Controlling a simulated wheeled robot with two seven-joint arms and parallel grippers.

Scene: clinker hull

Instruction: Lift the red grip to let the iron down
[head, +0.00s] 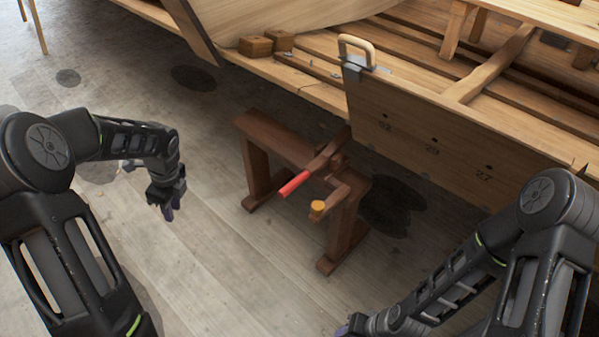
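The red grip (294,184) is the end of a wooden lever on a dark brown trestle (272,142) in the middle of the head view. The grip points toward me and slants down to the left. A yellow-orange knob (318,207) sits on a second wooden arm just right of it. A grey metal piece with a pale wooden handle (357,48) sits on the plank's upper edge behind; I cannot tell if it is the iron. My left gripper (168,205) hangs left of the red grip, well apart from it. My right gripper (352,328) is mostly cut off at the bottom edge.
The wooden hull fills the back and right, with a numbered plank (450,150) close behind the trestle. Two small wooden blocks (256,46) lie on a hull board. The plank floor between my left gripper and the trestle is clear.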

